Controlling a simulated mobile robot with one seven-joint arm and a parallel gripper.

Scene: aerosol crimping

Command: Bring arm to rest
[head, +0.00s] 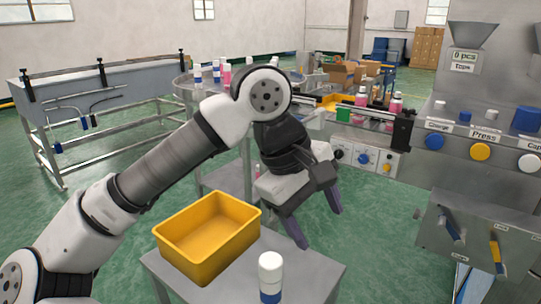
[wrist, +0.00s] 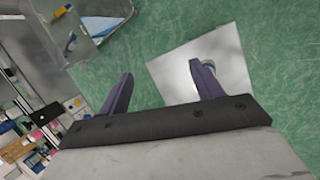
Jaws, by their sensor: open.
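My gripper (head: 317,222) hangs at the end of my arm in the head view, fingers pointing down and apart. It is open, with nothing between its fingers. It is above and beyond the right part of a small grey table (head: 318,270). In the wrist view the two purple fingers of my gripper (wrist: 161,82) stand wide apart over green floor and the pale table top (wrist: 225,62). A white can with a blue band (head: 270,277) stands upright on the table, below and left of the gripper in the head view. It is mostly hidden behind a finger in the wrist view.
A yellow bin (head: 207,268) sits on the table's left. A machine with coloured buttons (head: 480,151) and a lever panel (head: 470,240) stands at the right. Green floor lies between.

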